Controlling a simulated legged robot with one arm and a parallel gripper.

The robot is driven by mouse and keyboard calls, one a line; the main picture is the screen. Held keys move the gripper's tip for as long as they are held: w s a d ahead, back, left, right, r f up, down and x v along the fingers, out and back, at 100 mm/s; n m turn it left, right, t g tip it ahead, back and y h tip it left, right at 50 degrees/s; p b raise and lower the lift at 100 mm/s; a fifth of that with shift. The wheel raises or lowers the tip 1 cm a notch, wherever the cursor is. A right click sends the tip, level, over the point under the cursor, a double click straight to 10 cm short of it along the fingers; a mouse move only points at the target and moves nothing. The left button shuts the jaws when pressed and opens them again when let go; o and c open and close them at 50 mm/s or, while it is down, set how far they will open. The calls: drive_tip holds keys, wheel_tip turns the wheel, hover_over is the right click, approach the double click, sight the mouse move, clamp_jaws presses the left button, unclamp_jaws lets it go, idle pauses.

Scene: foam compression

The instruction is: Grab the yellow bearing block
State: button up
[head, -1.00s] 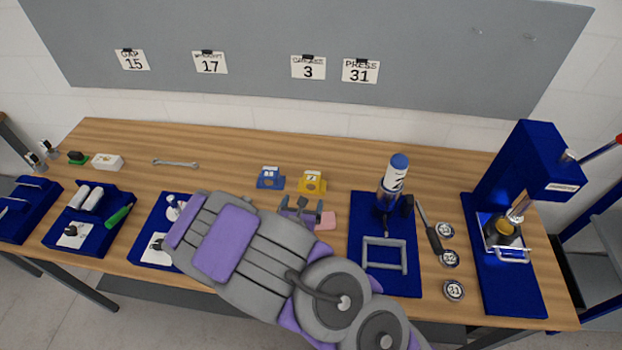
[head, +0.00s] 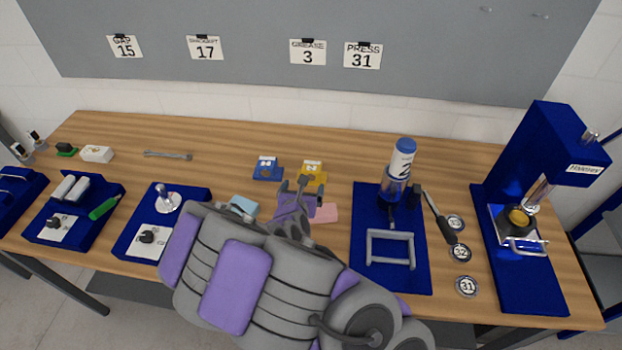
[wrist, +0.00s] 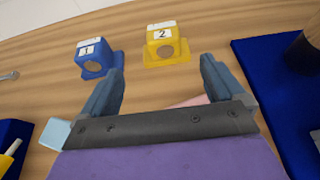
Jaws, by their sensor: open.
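The yellow bearing block (head: 312,170) sits on the wooden table in the head view, right of a blue bearing block (head: 267,168). In the wrist view the yellow block (wrist: 166,45) has a white label reading 2 and a round bore facing me. The blue block (wrist: 94,57) stands to its left. My gripper (wrist: 162,80) is open and empty, its two fingers pointing toward the blocks. The yellow block lies beyond the fingertips, between their lines. In the head view my gripper (head: 291,186) overlaps the lower left of the yellow block, so the exact gap is hard to tell.
A pink block (head: 326,213) and a light blue block (head: 244,207) lie near my gripper. A blue mat (head: 404,278) with a bottle and grey frame is to the right, then a blue press (head: 545,150). The table behind the bearing blocks is clear.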

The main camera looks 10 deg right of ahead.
sight(310, 174)
drive_tip(key=b+x, duration=0.1)
drive_tip(key=x, duration=0.7)
drive_tip(key=shift+w+d+f+b, duration=0.1)
drive_tip(key=shift+w+f+b, duration=0.1)
drive_tip(key=shift+b, duration=0.2)
drive_tip(key=b+x, duration=0.1)
drive_tip(key=x, duration=0.3)
drive_tip(key=shift+s+d+f+b, duration=0.15)
drive_tip(key=shift+f+b, duration=0.1)
drive_tip(key=shift+b, duration=0.15)
drive_tip(key=shift+w+d+f, duration=0.15)
drive_tip(key=shift+w+d, duration=0.05)
drive_tip(key=shift+w, duration=0.3)
drive_tip(key=shift+c, duration=0.2)
drive_tip(key=c, duration=1.5)
